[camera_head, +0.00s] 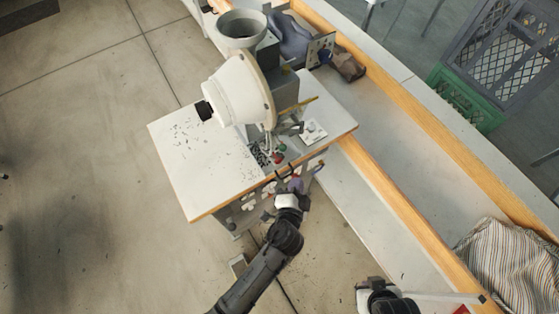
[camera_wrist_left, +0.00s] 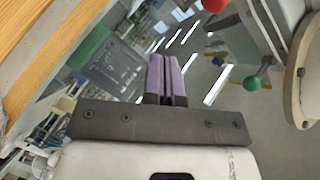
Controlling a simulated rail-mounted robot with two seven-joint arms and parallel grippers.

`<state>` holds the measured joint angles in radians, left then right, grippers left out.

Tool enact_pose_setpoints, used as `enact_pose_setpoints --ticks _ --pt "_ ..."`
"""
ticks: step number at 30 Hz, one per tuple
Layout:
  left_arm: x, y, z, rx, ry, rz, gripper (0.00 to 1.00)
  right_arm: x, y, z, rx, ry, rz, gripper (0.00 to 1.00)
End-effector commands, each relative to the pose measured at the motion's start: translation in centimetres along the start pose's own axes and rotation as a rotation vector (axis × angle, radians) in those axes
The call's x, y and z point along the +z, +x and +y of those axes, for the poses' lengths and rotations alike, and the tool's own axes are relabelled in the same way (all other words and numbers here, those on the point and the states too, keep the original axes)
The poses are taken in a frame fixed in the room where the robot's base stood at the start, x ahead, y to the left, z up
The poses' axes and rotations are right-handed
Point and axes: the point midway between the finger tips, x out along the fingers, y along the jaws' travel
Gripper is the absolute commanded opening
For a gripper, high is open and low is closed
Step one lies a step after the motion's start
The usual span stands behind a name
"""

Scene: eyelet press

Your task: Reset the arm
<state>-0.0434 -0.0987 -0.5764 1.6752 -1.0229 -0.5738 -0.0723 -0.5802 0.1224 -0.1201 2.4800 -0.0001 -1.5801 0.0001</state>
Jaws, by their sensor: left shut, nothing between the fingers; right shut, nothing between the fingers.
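My left gripper (camera_head: 297,185) is at the front edge of the press table, in front of the eyelet press, its arm coming up from the bottom. In the left wrist view its two purple fingers (camera_wrist_left: 165,78) are together with nothing between them. The press (camera_head: 240,90) is a large off-white machine standing on the table. A red knob (camera_wrist_left: 215,4) and a green knob (camera_wrist_left: 252,83) show at the upper right of the wrist view, apart from the fingers. A dark and white part of my right arm shows at the bottom edge of the head view; its fingers do not show.
The white table top (camera_head: 195,155) carries scattered small dark bits. A long wood-edged bench (camera_head: 375,150) runs along the right, with a striped cloth (camera_head: 515,265) at its lower end. A green crate (camera_head: 465,100) stands beyond. The floor at left is clear.

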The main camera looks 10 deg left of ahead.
Motion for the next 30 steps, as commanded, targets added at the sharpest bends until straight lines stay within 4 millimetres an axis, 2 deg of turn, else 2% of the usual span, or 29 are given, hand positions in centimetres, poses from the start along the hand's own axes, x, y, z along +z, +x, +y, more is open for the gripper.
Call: enact_pose_setpoints --ticks 14,19,22,26,29,30 --pt "0.1 0.0 0.0 0.0 -0.005 -0.005 0.0 -0.1 0.0 -0.2 -0.005 0.006 0.001 0.0" --pt "2.3 -0.1 0.6 0.032 -0.052 -0.141 0.0 -0.1 0.0 -0.2 -0.005 0.006 0.001 0.0" --pt "3.7 -1.0 0.7 0.096 -0.177 -0.279 0.0 0.0 0.0 -0.1 -0.004 0.005 0.001 0.0" --pt "5.2 -3.1 -2.0 0.206 -0.449 -0.46 0.0 0.0 0.0 0.0 -0.001 0.001 0.0 0.0" --pt "6.9 -6.2 -5.2 0.315 -0.654 -0.567 0.0 -0.1 -0.5 0.1 0.003 -0.003 -0.001 0.0" --pt "7.7 -8.1 -6.3 0.366 -0.721 -0.603 0.0 -0.3 -1.0 0.2 0.004 -0.004 -0.002 0.0"
